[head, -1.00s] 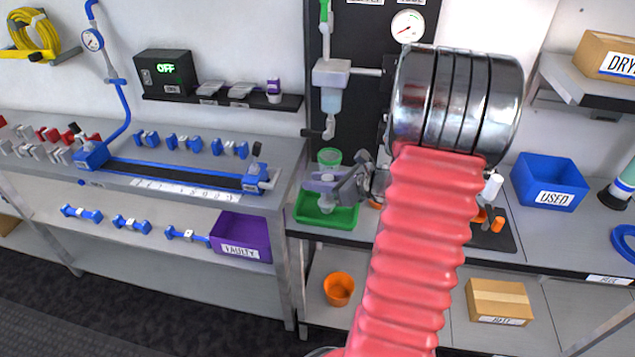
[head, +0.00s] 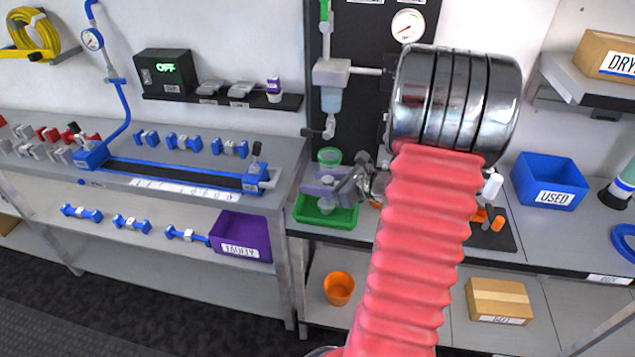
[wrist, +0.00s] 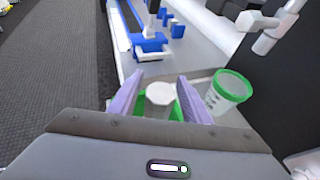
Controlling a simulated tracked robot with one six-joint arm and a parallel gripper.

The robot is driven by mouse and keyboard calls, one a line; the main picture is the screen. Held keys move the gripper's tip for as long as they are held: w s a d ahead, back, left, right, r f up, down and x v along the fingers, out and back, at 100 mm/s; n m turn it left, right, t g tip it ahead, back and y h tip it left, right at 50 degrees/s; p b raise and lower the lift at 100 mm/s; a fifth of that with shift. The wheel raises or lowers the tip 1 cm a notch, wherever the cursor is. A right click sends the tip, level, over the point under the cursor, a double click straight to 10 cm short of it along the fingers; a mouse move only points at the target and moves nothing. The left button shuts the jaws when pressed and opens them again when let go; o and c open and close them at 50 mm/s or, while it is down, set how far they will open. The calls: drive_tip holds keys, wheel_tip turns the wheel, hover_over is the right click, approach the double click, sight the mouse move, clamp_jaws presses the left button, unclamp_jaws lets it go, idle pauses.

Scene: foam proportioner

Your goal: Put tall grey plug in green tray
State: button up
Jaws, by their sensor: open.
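The tall grey plug (head: 327,204) is in the green tray (head: 348,221) on the bench, below my gripper in the head view. It looks upright. In the wrist view its pale round top (wrist: 160,94) shows between my two purple fingers, with green tray (wrist: 177,112) showing beside it. My gripper (head: 322,181) is open, its fingers on either side of the plug's upper part. It also shows in the wrist view (wrist: 160,77), with a gap visible beside the plug. The plug's lower end is partly hidden by the tray.
A dispenser with a pipe (head: 330,85) hangs above. A purple bin (head: 240,236) is on the left shelf.

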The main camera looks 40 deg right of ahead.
drive_tip(key=v, duration=1.2)
drive_tip(key=shift+r, duration=0.1)
idle(0.5)
drive_tip(key=w+a+r+n+g+y, duration=0.2)
drive_tip(key=a+n+g, duration=0.5)
drive_tip(key=a+n, duration=1.1)
drive_tip(key=s+a+r+n+h, duration=0.2)
drive_tip(key=s+a+r+n, duration=0.1)
drive_tip(key=a+n, duration=0.4)
drive_tip(key=s+a+r+n+h, duration=0.3)
drive_tip(key=s+a+n, duration=0.2)
drive_tip(key=a+n, duration=0.3)
drive_tip(key=shift+s+r, duration=0.2)
drive_tip(key=shift+s, duration=0.1)
